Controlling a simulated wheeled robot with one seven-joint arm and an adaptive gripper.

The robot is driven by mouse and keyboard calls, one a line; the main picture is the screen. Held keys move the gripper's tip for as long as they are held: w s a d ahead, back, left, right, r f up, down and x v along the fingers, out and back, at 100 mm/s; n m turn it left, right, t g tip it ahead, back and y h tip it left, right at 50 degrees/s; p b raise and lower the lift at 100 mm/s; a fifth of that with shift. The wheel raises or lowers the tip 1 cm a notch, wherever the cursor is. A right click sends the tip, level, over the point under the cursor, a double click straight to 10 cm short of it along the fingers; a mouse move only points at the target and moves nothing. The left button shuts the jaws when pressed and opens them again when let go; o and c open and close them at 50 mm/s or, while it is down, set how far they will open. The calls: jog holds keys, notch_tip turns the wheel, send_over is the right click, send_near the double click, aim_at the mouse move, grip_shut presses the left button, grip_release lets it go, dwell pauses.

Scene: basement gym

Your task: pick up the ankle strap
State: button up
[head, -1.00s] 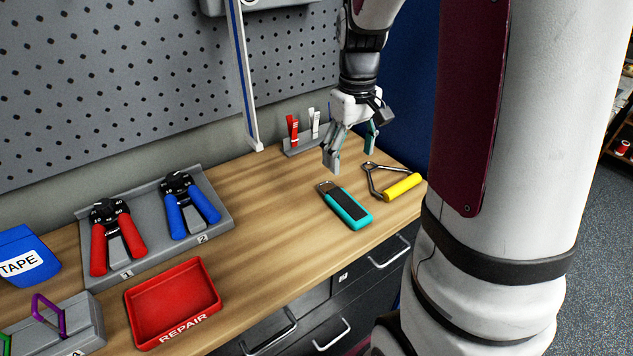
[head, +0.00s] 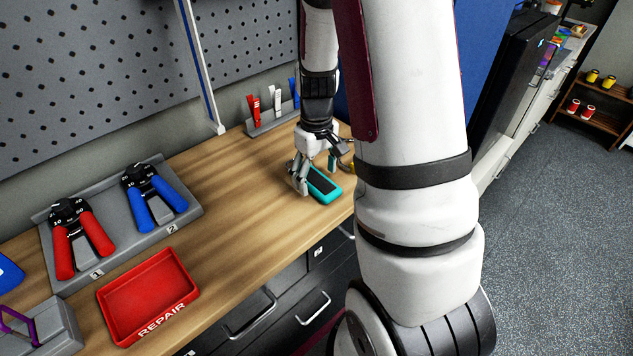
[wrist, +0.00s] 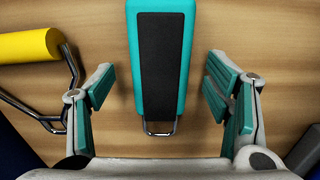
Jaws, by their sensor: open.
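The ankle strap (head: 322,184) looks like a teal-edged, black-topped flat piece with a metal loop at one end. It lies on the wooden workbench (head: 240,200), partly hidden by my gripper in the head view. In the wrist view the strap (wrist: 161,60) runs from the top edge to the middle, loop toward me. My gripper (head: 318,178) is open and low over the strap's loop end. In the wrist view its teal-padded fingers (wrist: 160,100) stand apart on either side of the strap, not touching it.
A yellow-handled metal grip (wrist: 25,47) lies close beside the left finger. A red REPAIR tray (head: 148,297) and a rack (head: 190,213) with red-handled and blue-handled grippers stand to the left. A small clip holder (head: 270,122) stands behind my gripper.

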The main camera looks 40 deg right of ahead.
jog(key=shift+f, duration=0.4)
jog(key=shift+c, duration=0.3)
jog(key=c, duration=1.3)
jog(key=shift+o, duration=0.2)
jog(key=shift+r, duration=0.1)
